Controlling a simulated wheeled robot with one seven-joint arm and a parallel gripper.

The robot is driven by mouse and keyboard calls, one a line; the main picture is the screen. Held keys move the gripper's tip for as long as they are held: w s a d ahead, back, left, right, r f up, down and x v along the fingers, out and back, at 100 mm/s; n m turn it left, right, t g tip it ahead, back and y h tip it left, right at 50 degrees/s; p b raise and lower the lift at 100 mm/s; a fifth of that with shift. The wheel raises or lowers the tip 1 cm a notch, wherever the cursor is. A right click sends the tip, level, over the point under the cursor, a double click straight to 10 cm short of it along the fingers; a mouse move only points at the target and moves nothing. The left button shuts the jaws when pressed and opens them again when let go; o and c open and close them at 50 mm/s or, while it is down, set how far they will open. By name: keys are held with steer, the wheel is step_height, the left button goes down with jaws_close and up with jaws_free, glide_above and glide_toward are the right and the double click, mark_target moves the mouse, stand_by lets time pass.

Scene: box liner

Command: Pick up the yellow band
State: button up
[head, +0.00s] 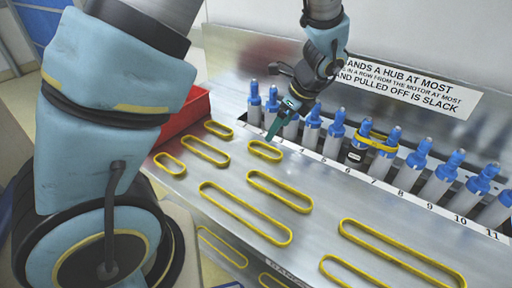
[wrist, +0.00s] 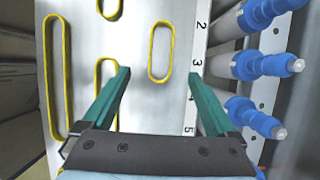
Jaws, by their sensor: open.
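Several yellow bands lie flat on the metal table; the task does not tell which one is meant. A short yellow band (head: 264,157) lies just below my gripper (head: 273,132) in the head view. In the wrist view, a short band (wrist: 151,55) lies ahead of my gripper (wrist: 160,73), in line with the gap between the two green fingers. The fingers are spread with nothing between them. How high they are above the table is hard to tell. Another yellow band (head: 381,146) is around two neighbouring hubs in the row.
A row of blue-topped hubs (head: 416,158) stands along a numbered strip (head: 402,191), close to the right finger in the wrist view. Larger bands (head: 245,226) lie nearer the front. A red bin (head: 192,112) is at the left, and a sign (head: 405,88) hangs behind.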

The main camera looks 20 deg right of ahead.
glide_toward(264, 152)
steer(key=shift+w+a+f+p, duration=0.15)
steer(key=shift+a+f+p, duration=0.15)
steer(key=shift+f, duration=0.1)
steer(key=shift+p+x, duration=0.95)
steer(key=shift+x, duration=1.7)
steer(key=shift+d, duration=0.15)
steer(key=c, duration=1.4)
step_height(264, 152, up, 10)
steer(key=shift+f+b, duration=0.1)
steer(key=shift+b, duration=0.85)
